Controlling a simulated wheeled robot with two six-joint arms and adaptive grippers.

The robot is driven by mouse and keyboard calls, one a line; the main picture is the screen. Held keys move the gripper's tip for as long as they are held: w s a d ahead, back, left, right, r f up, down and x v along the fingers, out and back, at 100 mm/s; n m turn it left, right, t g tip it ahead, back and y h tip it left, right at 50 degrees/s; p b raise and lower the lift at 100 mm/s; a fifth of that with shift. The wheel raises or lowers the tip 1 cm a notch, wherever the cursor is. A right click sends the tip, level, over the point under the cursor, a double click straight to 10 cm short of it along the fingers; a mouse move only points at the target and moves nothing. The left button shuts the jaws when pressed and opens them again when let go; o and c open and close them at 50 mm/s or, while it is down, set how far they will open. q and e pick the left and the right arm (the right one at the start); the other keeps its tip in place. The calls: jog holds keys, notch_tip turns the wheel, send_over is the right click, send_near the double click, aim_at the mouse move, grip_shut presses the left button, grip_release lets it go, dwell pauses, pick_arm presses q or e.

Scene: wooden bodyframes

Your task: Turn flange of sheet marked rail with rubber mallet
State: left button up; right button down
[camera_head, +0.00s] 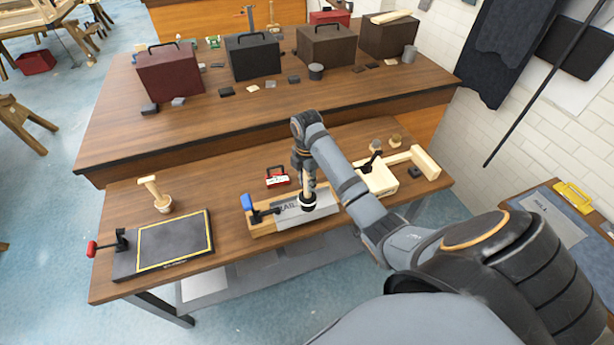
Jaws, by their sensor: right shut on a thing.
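The sheet (318,211) is a grey piece with partly covered dark lettering that reads like "RAIL". It sits at a wooden block (262,228) on the front bench, beside a clamp with a blue handle (247,202). My right gripper (305,172) is shut on the wooden handle of the mallet (308,201). The mallet hangs head down, its dark and pale head over the sheet's upper edge. I cannot tell whether the head touches the sheet. The head hides part of the sheet and its flange. My left gripper is not in view.
A black board with a yellow border (175,240) and a red-handled clamp lies at left. Another wooden-handled tool (159,197) stands behind it. A small red box (277,177) is behind the sheet. A wooden fixture (380,180) stands at right. Several cases line the rear bench (270,105).

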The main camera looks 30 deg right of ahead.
aim_at(307, 197)
notch_tip(307, 197, down, 6)
jog(key=shift+s+f+b, duration=0.15)
jog(key=shift+b, duration=0.7)
jog(key=r+p, duration=0.1)
jog(key=p, duration=0.1)
jog(key=r+p, duration=0.1)
jog(key=r, duration=0.1)
jog(key=r+p, duration=0.2)
jog(key=shift+w+r+p, duration=0.1)
jog(key=shift+w+p, duration=0.15)
jog(key=shift+p, duration=0.1)
pick_arm(q)
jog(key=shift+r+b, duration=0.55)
jog(key=shift+b, duration=0.05)
pick_arm(e)
notch_tip(307, 197, up, 4)
jog(key=shift+r, duration=0.25)
jog(key=shift+f, duration=0.15)
